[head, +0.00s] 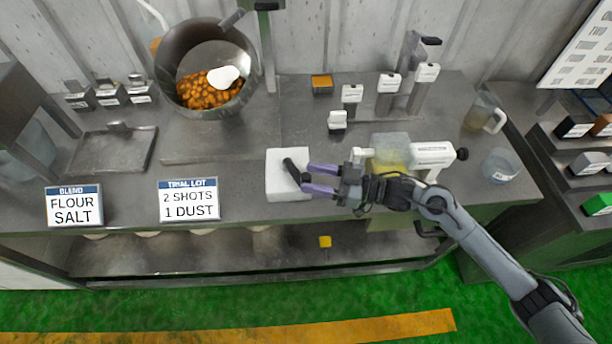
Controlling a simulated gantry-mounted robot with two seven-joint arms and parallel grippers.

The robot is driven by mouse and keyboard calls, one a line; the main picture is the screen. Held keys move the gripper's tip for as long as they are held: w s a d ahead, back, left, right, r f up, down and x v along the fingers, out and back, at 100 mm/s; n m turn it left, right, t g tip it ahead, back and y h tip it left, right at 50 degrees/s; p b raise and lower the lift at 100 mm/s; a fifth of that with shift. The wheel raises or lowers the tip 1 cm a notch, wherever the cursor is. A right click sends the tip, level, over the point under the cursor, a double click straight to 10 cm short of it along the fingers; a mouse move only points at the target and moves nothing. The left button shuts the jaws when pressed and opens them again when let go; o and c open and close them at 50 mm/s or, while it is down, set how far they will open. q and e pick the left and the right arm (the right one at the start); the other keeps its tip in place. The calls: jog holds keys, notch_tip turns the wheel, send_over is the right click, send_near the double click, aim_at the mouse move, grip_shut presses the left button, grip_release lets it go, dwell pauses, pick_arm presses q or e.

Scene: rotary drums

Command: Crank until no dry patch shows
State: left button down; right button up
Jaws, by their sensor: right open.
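A round metal drum (235,50) stands tilted at the back left, its mouth facing me. Brown-orange pieces (205,92) lie in its lower part, with a smooth white patch (224,77) on top of them. A white box (287,192) with a black crank handle (293,168) sits at the counter's front edge. My right gripper (311,180) comes in from the right, its two purple fingers open and pointing left at the handle's near end. I cannot tell whether they touch it. My left gripper is not in view.
Signs reading "FLOUR SALT" (74,206) and "2 SHOTS 1 DUST" (188,200) stand along the front edge. A clear container (391,146) of yellow liquid and a white dispenser (432,153) are behind my right wrist. Several labelled holders line the back.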

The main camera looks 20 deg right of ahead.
jog(key=shift+x, duration=1.25)
grip_shut()
